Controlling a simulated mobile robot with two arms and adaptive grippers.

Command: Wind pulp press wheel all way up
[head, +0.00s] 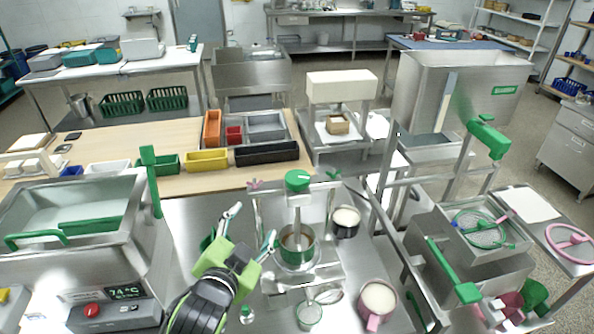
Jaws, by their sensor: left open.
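A small press frame (333,225) stands on the steel bench in the middle of the head view. A round green wheel (297,180) with a white mark sits on top of its vertical spindle (297,215). The spindle reaches down into a green-banded pot (297,255) with brownish contents. My left gripper (255,221) is open and empty. It is in front and to the left of the press, lower in the picture than the wheel and apart from it. My right gripper is not in view.
A steel basin (125,235) with a 74 °C display stands left. A white-filled cup (345,220) and a pink-handled jug (378,302) stand right of the press. A green-handled machine (485,255) and a pink handwheel (569,243) are further right. Bins (265,154) lie behind.

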